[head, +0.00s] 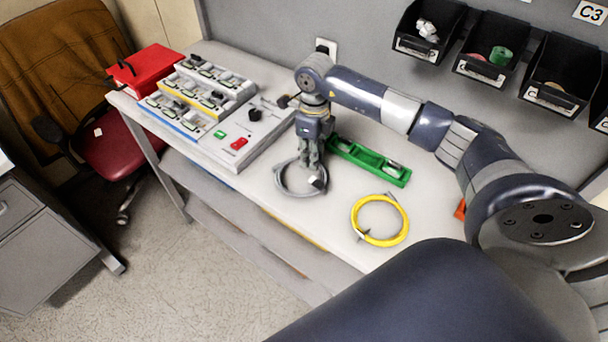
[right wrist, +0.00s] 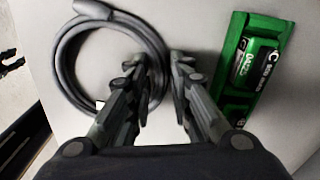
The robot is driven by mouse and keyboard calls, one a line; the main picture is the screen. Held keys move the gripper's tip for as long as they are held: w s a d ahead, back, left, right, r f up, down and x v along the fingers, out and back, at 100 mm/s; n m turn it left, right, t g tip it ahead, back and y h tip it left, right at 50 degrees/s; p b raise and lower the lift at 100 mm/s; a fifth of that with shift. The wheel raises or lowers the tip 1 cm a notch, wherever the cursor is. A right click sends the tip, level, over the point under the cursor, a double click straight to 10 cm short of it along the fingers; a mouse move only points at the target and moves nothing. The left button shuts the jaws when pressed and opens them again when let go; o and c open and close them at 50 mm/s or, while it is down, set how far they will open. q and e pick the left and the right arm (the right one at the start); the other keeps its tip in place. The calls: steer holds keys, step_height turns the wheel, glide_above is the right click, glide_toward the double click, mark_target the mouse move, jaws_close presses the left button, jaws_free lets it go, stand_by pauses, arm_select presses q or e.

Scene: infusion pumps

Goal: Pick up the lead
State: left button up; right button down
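In the right wrist view the gripper (right wrist: 157,68) is open. The right side of the grey coil (right wrist: 66,55) runs between its fingers, and I cannot tell whether they touch it. A yellow coiled lead (head: 403,222) lies apart, nearer the bench's front right. My left gripper is not in view.
A green battery holder (head: 345,147) lies just right of the gripper; it also shows in the right wrist view (right wrist: 232,75). A grey test box (head: 262,132) with a red switch, parts trays (head: 178,118) and a red box (head: 150,66) stand left. Black bins (head: 432,48) hang behind.

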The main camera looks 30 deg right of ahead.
steer(key=shift+r, duration=0.1)
stand_by(0.3)
steer(key=shift+w+r+b, duration=0.1)
steer(key=shift+r+b, duration=0.3)
steer(key=shift+r, duration=0.1)
steer(key=shift+s+a+r+b, duration=0.15)
steer(key=shift+r+b, duration=0.2)
steer(key=shift+r, duration=0.2)
steer(key=shift+s+d+r+b, duration=0.15)
steer(key=shift+r+b, duration=0.15)
steer(key=shift+r, duration=0.25)
steer(key=s+a+b, duration=0.1)
steer(key=s+a, duration=0.1)
steer(key=s, duration=0.2)
steer(key=s+a+r+b, duration=0.1)
steer(key=s+a, duration=0.2)
steer(key=s, duration=0.1)
steer(key=s+a+b, duration=0.1)
steer(key=s+a, duration=0.1)
steer(key=s, duration=0.2)
steer(key=shift+s+a+r+b, duration=0.2)
steer(key=shift+s+a+b, duration=0.1)
steer(key=shift+a+b, duration=0.1)
steer(key=shift+s+a+r, duration=0.1)
steer(key=shift+s+a, duration=0.05)
steer(key=shift+s, duration=0.25)
